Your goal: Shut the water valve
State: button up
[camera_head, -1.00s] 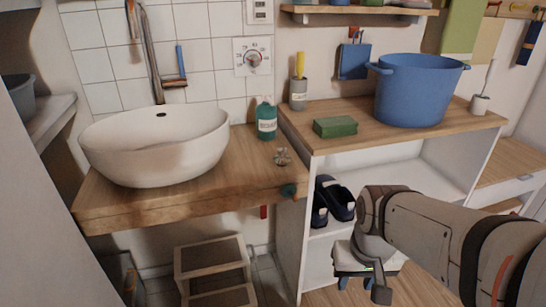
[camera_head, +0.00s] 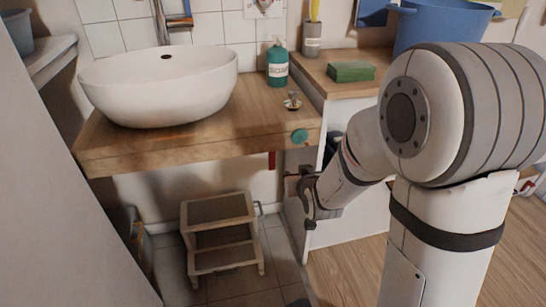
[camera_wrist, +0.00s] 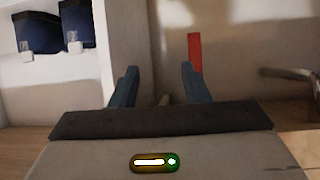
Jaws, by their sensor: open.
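A red lever-like piece (camera_head: 272,160) hangs below the front right of the wooden counter; it appears to be the water valve's handle. In the wrist view the red piece (camera_wrist: 195,53) stands upright against the pale wall, just beyond the right finger. My gripper (camera_head: 297,188) is below the counter's right corner, to the right of and lower than the red piece. In the wrist view my gripper (camera_wrist: 158,80) has its two dark fingers apart, with nothing between them. I cannot tell the distance to the red piece. Any pipe or valve body is hidden.
The wooden counter (camera_head: 190,149) with a white basin (camera_head: 160,90) is above my gripper. A step stool (camera_head: 220,238) stands on the floor to the left. A white shelf unit (camera_head: 345,226) is close on the right.

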aim_at(272, 161)
jog(key=w+a+f+t+b, duration=0.1)
jog(key=w+a, duration=0.1)
jog(key=w, duration=0.1)
jog(key=w+a+t+y+b, duration=0.1)
jog(key=w+a+t+b, duration=0.1)
jog(key=w+a, duration=0.1)
jog(key=w+a+f+n+t+y+b, duration=0.1)
jog(key=w+a+t, duration=0.1)
jog(key=w+a, duration=0.1)
jog(key=shift+w+f+b, duration=0.3)
jog(key=shift+w, duration=0.05)
jog(key=shift+c, duration=0.2)
grip_shut()
dwell(0.3)
